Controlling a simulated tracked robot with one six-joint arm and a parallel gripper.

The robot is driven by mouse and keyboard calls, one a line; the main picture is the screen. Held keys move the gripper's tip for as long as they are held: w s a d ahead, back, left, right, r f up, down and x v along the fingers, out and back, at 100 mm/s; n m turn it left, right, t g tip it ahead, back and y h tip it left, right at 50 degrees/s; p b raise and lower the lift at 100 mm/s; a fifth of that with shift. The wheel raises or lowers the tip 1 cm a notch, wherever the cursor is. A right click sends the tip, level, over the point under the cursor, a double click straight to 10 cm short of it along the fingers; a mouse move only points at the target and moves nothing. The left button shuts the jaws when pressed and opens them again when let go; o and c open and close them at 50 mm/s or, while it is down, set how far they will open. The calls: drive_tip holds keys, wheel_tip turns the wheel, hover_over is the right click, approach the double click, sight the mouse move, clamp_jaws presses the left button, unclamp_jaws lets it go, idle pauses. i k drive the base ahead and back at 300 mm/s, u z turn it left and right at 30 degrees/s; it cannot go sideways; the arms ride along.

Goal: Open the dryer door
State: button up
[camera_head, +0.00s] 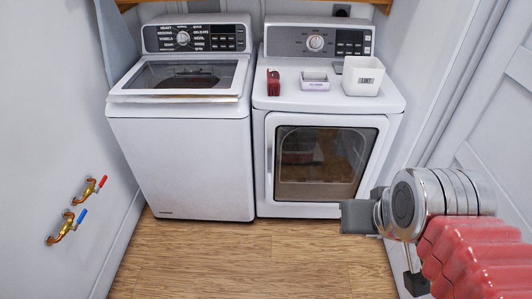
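The dryer (388,104) is the white machine on the right, with a dial and dark panel on its back console. Its front door (320,163) has a dark glass window in a white frame and looks closed. A vertical handle (269,157) runs along the left side of the door. My gripper (358,216) is at the lower right, in front of the dryer's lower right corner and apart from the door handle. It points left, and its fingers are too unclear to tell open from shut.
A white top-loading washer (185,165) stands left of the dryer. A red item (273,83), a small white box (314,81) and a white bin (362,77) sit on the dryer. Two taps (67,227) stick out from the left wall. A panelled door (500,125) is at right. The wooden floor (235,262) in front is clear.

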sight(324, 161)
drive_tip(key=i, duration=1.05)
drive_tip(key=u, duration=2.75)
